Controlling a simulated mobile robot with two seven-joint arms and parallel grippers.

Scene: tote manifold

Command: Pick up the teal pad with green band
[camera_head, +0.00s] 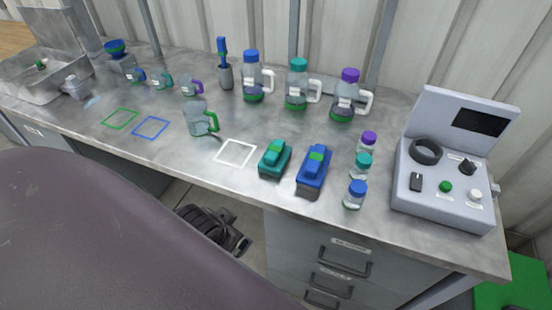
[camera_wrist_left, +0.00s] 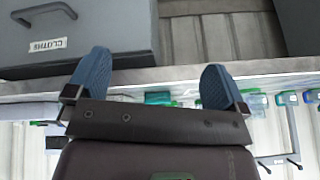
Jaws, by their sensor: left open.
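The teal pad with a green band (camera_head: 275,158) lies on the metal bench near its front edge, just left of a blue pad with a green patch (camera_head: 313,168). My left gripper (camera_wrist_left: 155,64) shows in the left wrist view, its two blue fingers wide apart with nothing between them. It is close to the bench edge and a grey drawer front, away from the pad. In the head view a dark mechanism (camera_head: 210,228) shows below the bench front; I cannot tell whether it is this gripper. My right gripper is not in view.
A white square outline (camera_head: 236,152) lies left of the pad, with a green-handled mug (camera_head: 201,120) beyond. Several small jars, including a blue-capped one (camera_head: 355,195), and a control box (camera_head: 445,170) stand right. Capped jugs (camera_head: 298,85) stand behind. Drawers (camera_head: 340,255) are below.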

